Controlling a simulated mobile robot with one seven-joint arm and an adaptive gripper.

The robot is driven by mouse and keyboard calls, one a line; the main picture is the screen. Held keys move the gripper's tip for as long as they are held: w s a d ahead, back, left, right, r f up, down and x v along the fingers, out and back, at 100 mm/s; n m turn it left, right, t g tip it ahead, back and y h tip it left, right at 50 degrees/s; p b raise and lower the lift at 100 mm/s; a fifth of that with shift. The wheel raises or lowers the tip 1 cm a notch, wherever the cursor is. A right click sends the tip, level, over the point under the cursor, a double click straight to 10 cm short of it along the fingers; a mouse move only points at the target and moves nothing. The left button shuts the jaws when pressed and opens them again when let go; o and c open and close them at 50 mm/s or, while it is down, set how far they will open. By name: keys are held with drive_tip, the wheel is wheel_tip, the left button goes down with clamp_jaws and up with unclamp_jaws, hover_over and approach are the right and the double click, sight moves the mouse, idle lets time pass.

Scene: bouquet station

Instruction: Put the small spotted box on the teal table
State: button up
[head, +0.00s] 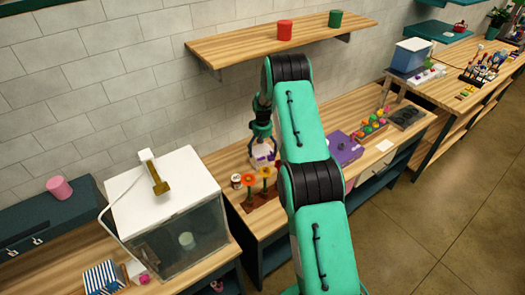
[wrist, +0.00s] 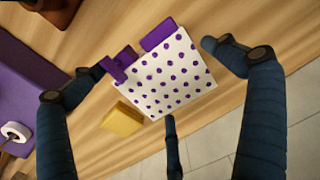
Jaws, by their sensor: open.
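The small spotted box (wrist: 178,84) is white with purple dots and purple flaps at its upper end. It stands on the wooden bench, and in the head view (head: 263,158) it shows partly behind my gripper. My gripper (head: 262,133) is just above it. In the wrist view my gripper (wrist: 158,72) is open, its fingers spread around the box with gaps showing at the sides. A flat teal surface (head: 436,32) is at the far upper right; I cannot tell if it is the teal table.
A yellow block (wrist: 122,118) lies beside the box. A glass tank (head: 180,235) is farther left. A wooden shelf (head: 235,47) hangs above.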

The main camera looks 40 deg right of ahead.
drive_tip(key=shift+p, duration=0.3)
drive_tip(key=shift+w+r, duration=0.1)
drive_tip(key=shift+r, duration=0.25)
drive_tip(key=shift+r+b, duration=0.8)
drive_tip(key=shift+r, duration=2.5)
drive_tip(key=m, duration=0.2)
drive_tip(key=r+m, duration=0.1)
drive_tip(key=m, duration=0.2)
drive_tip(key=shift+r+m+b, duration=0.3)
drive_tip(key=shift+r, duration=0.1)
drive_tip(key=r+m, duration=0.1)
drive_tip(key=m, duration=0.5)
drive_tip(key=r+m+b, duration=0.1)
drive_tip(key=r+m, duration=0.1)
drive_tip(key=m, duration=0.4)
drive_tip(key=r+m, duration=0.2)
drive_tip(key=m, duration=0.4)
drive_tip(key=shift+a+r+b, duration=0.15)
drive_tip(key=shift+a+b, duration=0.15)
drive_tip(key=shift+b, duration=0.1)
